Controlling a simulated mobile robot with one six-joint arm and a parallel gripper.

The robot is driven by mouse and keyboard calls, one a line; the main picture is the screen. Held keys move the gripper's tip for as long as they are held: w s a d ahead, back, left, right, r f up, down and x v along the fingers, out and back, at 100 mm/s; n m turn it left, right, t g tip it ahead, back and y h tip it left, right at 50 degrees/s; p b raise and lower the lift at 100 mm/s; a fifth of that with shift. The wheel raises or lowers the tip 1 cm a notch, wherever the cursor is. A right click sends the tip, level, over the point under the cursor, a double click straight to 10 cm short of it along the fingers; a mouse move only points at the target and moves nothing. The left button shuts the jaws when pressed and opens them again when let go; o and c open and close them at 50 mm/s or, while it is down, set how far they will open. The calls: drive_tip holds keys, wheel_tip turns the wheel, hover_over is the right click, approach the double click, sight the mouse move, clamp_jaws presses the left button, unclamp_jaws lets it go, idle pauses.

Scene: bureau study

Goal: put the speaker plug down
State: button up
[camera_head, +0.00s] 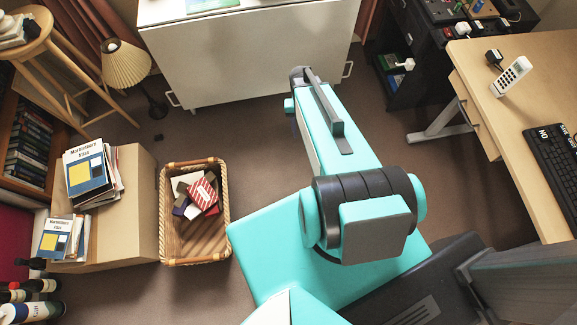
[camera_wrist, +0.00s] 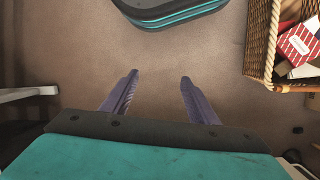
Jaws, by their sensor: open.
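My gripper (camera_wrist: 160,76) shows in the wrist view with its two dark fingers apart and nothing between them, above bare brown floor. In the head view my arm reaches toward the white cabinet and mostly hides the gripper. A small dark plug-like item (camera_head: 158,137) lies on the floor between the wicker basket and the lamp; it also shows at the right of the wrist view (camera_wrist: 297,130), apart from the fingers. A black plug or adapter (camera_head: 494,58) sits on the desk by the phone. I cannot tell which is the speaker plug.
The wicker basket (camera_head: 194,257) with small boxes stands left of my base, beside a cardboard box (camera_head: 133,205) bearing magazines. A white cabinet (camera_head: 250,62) stands ahead. The desk (camera_head: 480,85) with phone and keyboard is at right. The floor (camera_head: 245,140) between is clear.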

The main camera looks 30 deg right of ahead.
drive_tip(key=s+a+f+n+g, duration=0.1)
drive_tip(key=s+a+f+n, duration=0.1)
drive_tip(key=s+a, duration=0.5)
drive_tip(key=s+a+f+n+g, duration=0.1)
drive_tip(key=s+a+f+n, duration=0.2)
drive_tip(key=s+a, duration=0.4)
drive_tip(key=shift+s+a+f, duration=0.35)
drive_tip(key=shift+s, duration=0.25)
drive_tip(key=c, duration=0.5)
drive_tip(key=shift+c, duration=0.4)
drive_tip(key=shift+d, duration=0.15)
